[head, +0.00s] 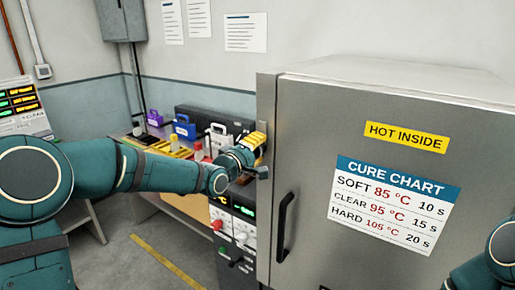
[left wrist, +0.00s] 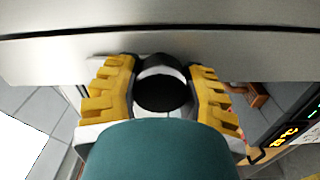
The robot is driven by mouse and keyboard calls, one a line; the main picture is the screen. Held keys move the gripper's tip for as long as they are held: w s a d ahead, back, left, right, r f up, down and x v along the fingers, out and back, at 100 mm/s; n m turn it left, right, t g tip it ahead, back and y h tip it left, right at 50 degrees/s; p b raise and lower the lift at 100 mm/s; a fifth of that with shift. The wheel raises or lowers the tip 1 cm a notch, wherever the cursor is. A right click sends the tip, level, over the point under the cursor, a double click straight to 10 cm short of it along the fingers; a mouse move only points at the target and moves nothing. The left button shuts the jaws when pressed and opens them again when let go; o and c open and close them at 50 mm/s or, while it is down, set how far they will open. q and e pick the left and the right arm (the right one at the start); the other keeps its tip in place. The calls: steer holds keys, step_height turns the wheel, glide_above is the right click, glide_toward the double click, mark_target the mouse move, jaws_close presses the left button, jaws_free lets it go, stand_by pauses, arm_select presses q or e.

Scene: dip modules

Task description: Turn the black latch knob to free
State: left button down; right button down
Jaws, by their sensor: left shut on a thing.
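The black latch knob (left wrist: 160,92) shows in the left wrist view as a round dark disc with a paler ring at its upper side, close to a metal face. My left gripper (left wrist: 161,68) has a yellow ribbed finger on each side of the knob and is shut on it. In the head view my left gripper (head: 257,143) is at the left edge of the big grey oven (head: 330,130), above its door handle. There the knob is hidden by the gripper. My right gripper is out of view; only part of my right arm shows at the lower right.
The oven door has a black vertical handle (head: 285,227) and a yellow HOT INSIDE label (head: 407,137). A control panel (head: 233,235) with green displays stands left of the door. A bench behind my left arm holds a blue case (head: 184,129) and other cases. Floor shows at the lower left.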

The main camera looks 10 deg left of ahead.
arm_select(q)
steer(key=shift+c, duration=2.2)
jaws_free()
steer(key=shift+r, duration=0.1)
steer(key=v, duration=1.2)
